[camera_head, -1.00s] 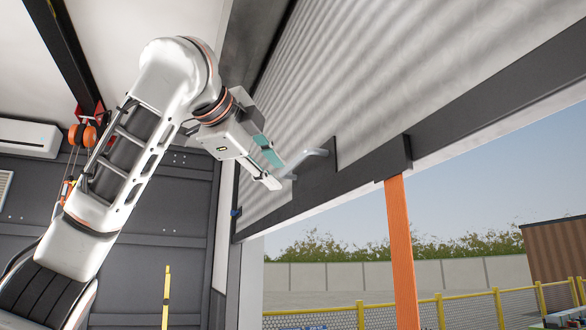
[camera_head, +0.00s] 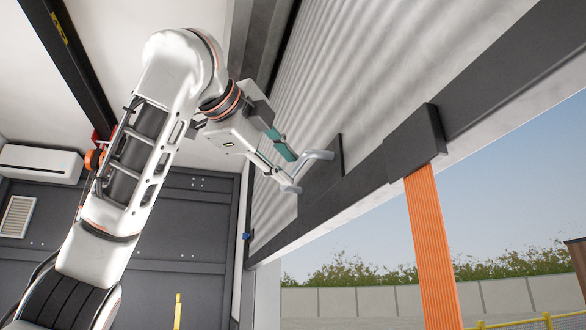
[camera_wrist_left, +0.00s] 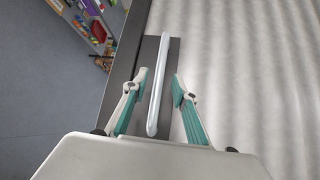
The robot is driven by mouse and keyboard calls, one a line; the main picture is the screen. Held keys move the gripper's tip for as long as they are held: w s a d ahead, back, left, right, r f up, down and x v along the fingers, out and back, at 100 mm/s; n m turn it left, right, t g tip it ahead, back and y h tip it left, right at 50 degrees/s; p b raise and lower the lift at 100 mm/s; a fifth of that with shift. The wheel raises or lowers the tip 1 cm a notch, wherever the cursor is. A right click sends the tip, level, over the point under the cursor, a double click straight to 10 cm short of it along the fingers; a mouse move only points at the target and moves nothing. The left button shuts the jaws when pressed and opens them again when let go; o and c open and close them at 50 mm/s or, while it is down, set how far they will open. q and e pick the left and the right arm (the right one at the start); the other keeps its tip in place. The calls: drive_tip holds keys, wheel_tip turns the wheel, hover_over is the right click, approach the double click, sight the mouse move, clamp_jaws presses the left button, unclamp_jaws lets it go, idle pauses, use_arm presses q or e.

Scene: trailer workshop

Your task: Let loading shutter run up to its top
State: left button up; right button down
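The loading shutter (camera_head: 400,65) is a pale corrugated sheet with a dark bottom rail (camera_head: 375,178). It hangs partway up, with open daylight below it. A grey bar handle (camera_head: 315,156) stands out from a dark plate on the shutter's lower edge. My left gripper (camera_head: 291,172) is at this handle. In the left wrist view, the handle (camera_wrist_left: 161,65) runs lengthwise between the two open fingers of the gripper (camera_wrist_left: 156,92), with visible gaps on both sides. My right gripper is not in view.
An orange strap (camera_head: 430,240) hangs from a dark block on the bottom rail, right of the handle. A dark wall with a white air unit (camera_head: 40,163) is at the left. Outside are a pale wall and a hedge. Shelves with coloured goods (camera_wrist_left: 92,20) show in the left wrist view.

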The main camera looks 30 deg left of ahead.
sight(293, 173)
use_arm(q)
drive_tip(key=w, duration=0.3)
drive_tip(key=shift+a+f+p, duration=0.15)
drive_tip(key=shift+f+p, duration=0.05)
drive_tip(key=shift+p, duration=0.1)
drive_tip(key=shift+w+f, duration=0.1)
drive_tip(key=shift+w, duration=0.25)
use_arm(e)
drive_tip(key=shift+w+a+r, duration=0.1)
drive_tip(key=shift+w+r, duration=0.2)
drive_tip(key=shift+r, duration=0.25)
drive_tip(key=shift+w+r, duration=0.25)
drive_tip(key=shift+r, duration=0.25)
